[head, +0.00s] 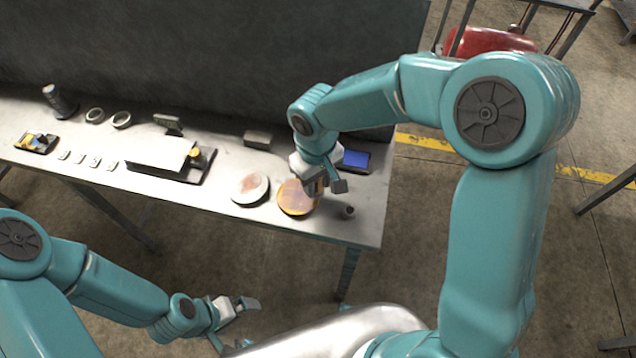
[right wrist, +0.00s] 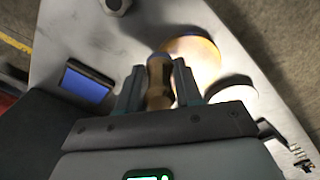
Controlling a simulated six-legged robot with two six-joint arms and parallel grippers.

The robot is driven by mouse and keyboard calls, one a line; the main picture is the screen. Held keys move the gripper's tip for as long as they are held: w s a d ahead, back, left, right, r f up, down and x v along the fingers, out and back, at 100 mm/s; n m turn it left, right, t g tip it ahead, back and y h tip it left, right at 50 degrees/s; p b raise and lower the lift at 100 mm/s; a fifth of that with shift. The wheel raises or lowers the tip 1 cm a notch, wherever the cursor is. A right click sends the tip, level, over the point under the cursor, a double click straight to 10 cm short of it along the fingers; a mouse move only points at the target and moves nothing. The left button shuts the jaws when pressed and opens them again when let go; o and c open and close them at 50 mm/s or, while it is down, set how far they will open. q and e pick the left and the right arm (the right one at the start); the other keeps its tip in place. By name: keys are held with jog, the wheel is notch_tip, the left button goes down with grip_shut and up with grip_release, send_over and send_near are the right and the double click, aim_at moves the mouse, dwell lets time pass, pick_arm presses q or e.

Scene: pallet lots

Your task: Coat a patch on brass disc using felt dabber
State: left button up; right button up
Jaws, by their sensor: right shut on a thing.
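The brass disc (head: 296,199) lies flat near the front edge of the bench, toward its right end. It also shows in the right wrist view (right wrist: 203,52), beyond the fingers. My right gripper (head: 326,187) is over the disc's right side. In the right wrist view its fingers (right wrist: 158,88) are shut on the felt dabber, whose pale wooden handle (right wrist: 158,77) stands between them. My left gripper (head: 236,322) is open and empty, in front of the bench and low.
A pale disc with a reddish patch (head: 250,188) lies left of the brass disc. A blue pad in a dark tray (head: 355,159) is behind the gripper. A small dark nut-like piece (head: 348,212) sits near the front edge. A grey block (head: 258,139) stands behind.

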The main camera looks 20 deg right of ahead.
jog(key=shift+w+a+r, duration=0.15)
jog(key=shift+a+r, duration=0.05)
jog(key=shift+r, duration=0.15)
jog(key=shift+r+p, duration=0.25)
jog(key=shift+p, duration=0.1)
jog(key=shift+d+r+p, duration=0.15)
jog(key=shift+r+p, duration=0.45)
jog(key=shift+r, duration=0.2)
notch_tip(320, 180, up, 2)
jog(key=shift+r+p, duration=0.1)
jog(key=shift+p, duration=0.75)
jog(key=shift+r+p, duration=0.4)
jog(key=shift+r, duration=0.25)
